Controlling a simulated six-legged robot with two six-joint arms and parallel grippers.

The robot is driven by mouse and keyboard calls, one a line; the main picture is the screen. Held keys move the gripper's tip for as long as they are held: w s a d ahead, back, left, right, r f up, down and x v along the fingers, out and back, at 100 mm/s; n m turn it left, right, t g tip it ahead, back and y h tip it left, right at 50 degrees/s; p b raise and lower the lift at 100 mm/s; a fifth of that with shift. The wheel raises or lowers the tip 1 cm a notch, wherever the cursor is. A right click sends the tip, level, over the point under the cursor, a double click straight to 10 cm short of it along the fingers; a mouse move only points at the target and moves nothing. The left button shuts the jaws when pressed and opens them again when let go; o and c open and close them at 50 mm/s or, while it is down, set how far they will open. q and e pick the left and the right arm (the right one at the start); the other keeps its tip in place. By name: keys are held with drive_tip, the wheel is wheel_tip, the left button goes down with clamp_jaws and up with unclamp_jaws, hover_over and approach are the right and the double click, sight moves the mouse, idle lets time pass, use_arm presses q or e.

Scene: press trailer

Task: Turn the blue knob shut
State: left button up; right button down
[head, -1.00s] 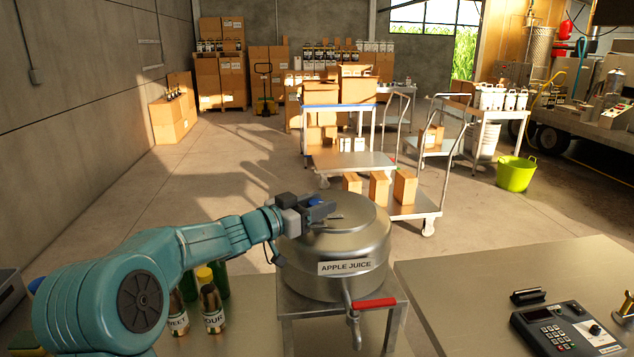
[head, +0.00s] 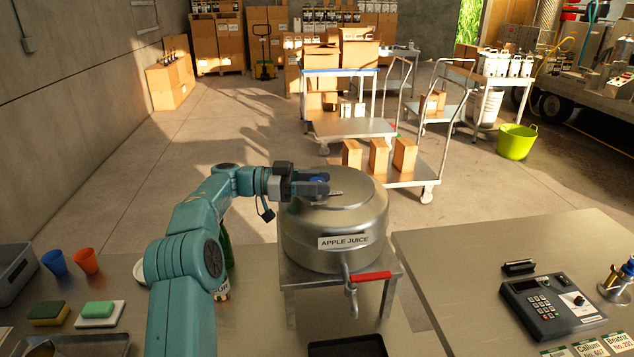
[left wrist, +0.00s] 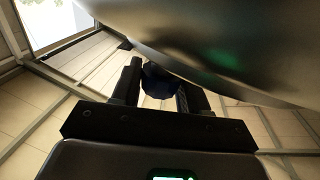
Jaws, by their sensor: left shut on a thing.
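The blue knob (head: 318,180) is on top of the steel tank (head: 335,235) labelled APPLE JUICE, mostly hidden by the gripper. My left gripper (head: 316,187) reaches in from the left over the tank lid and is shut on the knob. In the left wrist view the dark blue knob (left wrist: 160,82) sits between the two black fingers, close to the curved metal of the tank. My right gripper is not in view.
The tank stands on a metal stand with a red-handled tap (head: 370,277) at its front. A card terminal (head: 550,306) lies on the right counter (head: 470,265). Cups, sponges and a bottle are on the left counter. Carts with boxes stand behind the tank.

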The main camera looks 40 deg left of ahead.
use_arm(q)
drive_tip(key=shift+r+m+g+h, duration=0.1)
drive_tip(key=shift+m+g+h, duration=0.5)
drive_tip(key=shift+g, duration=0.1)
idle(0.4)
drive_tip(key=o, duration=0.9)
drive_tip(key=shift+o, duration=0.2)
